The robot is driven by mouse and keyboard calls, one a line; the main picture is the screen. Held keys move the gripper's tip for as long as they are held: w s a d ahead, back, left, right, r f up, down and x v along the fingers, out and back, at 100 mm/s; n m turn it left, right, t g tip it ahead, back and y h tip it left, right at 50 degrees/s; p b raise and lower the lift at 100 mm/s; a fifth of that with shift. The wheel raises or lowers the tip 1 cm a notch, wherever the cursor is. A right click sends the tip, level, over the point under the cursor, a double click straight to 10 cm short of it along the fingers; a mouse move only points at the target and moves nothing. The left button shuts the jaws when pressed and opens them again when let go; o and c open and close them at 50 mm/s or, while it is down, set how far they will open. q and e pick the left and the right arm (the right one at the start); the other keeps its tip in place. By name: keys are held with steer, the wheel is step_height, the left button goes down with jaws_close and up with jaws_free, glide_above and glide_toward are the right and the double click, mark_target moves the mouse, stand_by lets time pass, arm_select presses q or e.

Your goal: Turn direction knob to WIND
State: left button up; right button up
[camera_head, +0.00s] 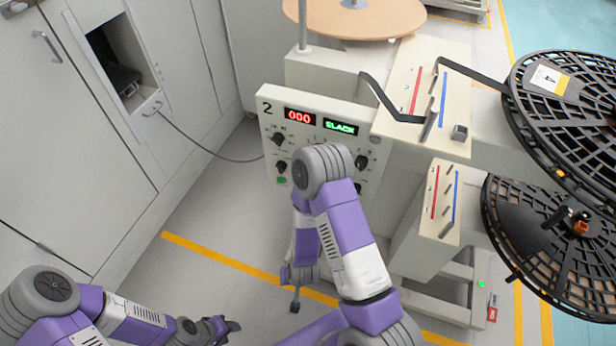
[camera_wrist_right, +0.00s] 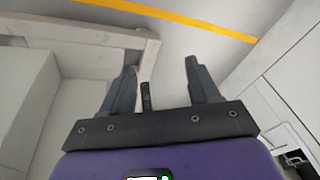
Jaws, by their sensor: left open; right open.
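The control panel (camera_head: 318,118) of station 2 stands in the middle of the head view, with a red display reading 000 and a green one reading SLACK. Dark knobs show at its upper left (camera_head: 277,139), lower left (camera_head: 281,167) and right (camera_head: 361,162). Their labels are too small to read, so I cannot tell which is the direction knob. My right arm covers the panel's middle. My left gripper (camera_head: 228,327) is open and empty at the bottom, well away from the panel.
Grey cabinets (camera_head: 60,130) line the left, and a cable (camera_head: 205,148) runs from them to the panel. Black reels (camera_head: 570,125) stand at the right; a tan disc (camera_head: 355,15) is at the back.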

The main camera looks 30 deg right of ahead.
steer(key=w+d+r+m+t+h, duration=0.2)
steer(key=w+d+r+t+h, duration=0.3)
steer(key=w+d+r+h, duration=0.35)
step_height(320, 180, up, 11)
steer(key=w+d+m+t+h+b, duration=0.1)
steer(key=w+m+t+h, duration=0.15)
steer(key=h, duration=0.25)
arm_select(q)
steer(key=f, duration=0.1)
steer(key=s+f+b, duration=0.1)
steer(key=shift+f, duration=0.35)
arm_select(e)
steer(key=x, duration=0.7)
steer(key=shift+d+r+t+h, duration=0.25)
steer(key=shift+r+t+h, duration=0.15)
steer(key=shift+r, duration=0.35)
steer(key=shift+c, duration=0.2)
steer(key=c, duration=1)
